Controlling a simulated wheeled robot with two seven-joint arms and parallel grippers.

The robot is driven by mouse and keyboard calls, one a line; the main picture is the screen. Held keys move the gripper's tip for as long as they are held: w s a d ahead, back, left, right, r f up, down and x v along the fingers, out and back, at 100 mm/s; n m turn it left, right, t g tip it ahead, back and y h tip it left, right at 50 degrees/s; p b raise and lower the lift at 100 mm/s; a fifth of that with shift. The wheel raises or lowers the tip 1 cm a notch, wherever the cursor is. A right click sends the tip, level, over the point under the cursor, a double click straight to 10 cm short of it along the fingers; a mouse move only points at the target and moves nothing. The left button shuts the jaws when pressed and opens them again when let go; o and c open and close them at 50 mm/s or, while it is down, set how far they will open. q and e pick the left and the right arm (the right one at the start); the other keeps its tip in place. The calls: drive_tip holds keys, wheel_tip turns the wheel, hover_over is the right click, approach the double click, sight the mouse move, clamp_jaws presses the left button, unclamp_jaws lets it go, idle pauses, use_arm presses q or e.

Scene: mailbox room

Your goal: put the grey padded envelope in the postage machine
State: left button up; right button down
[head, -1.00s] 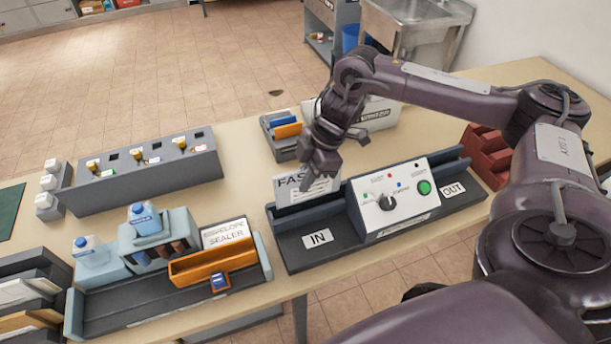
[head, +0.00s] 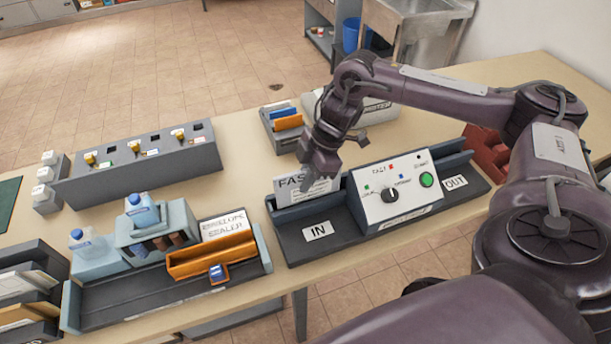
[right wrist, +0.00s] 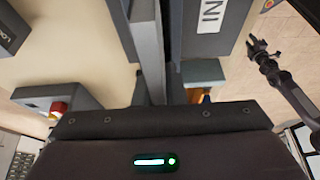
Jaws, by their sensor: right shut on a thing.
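The pale grey envelope (head: 289,188), printed with "FAS...", stands upright at the IN end of the postage machine (head: 390,192) in the head view. Its lower edge is hidden behind the machine's low dark wall. My right gripper (head: 319,170) is shut on it at its upper right part and covers some of the print. In the right wrist view a grey upright strip (right wrist: 148,50), likely the envelope edge-on, runs beside the machine's IN label (right wrist: 213,14). My left gripper (right wrist: 264,48) shows there small at the right, its fingers apart and empty; it is outside the head view.
The orange-trayed envelope sealer (head: 170,262) stands left of the machine. A small bin (head: 282,125) with blue and orange items and a printer (head: 385,115) stand behind it. A red rack (head: 485,145) lies beyond the OUT end. Bare table shows between the sealer and the grey dispenser block (head: 140,170).

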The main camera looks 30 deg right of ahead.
drive_tip(key=shift+f+b, duration=0.8)
drive_tip(key=shift+f, duration=0.6)
drive_tip(key=shift+s, duration=0.15)
drive_tip(key=c, duration=1.6)
unclamp_jaws()
drive_tip(key=shift+c, duration=0.2)
drive_tip(key=shift+o, duration=1)
drive_tip(key=shift+s, duration=0.2)
drive_tip(key=shift+o, duration=0.2)
drive_tip(key=shift+a, duration=0.1)
drive_tip(key=shift+w, duration=0.1)
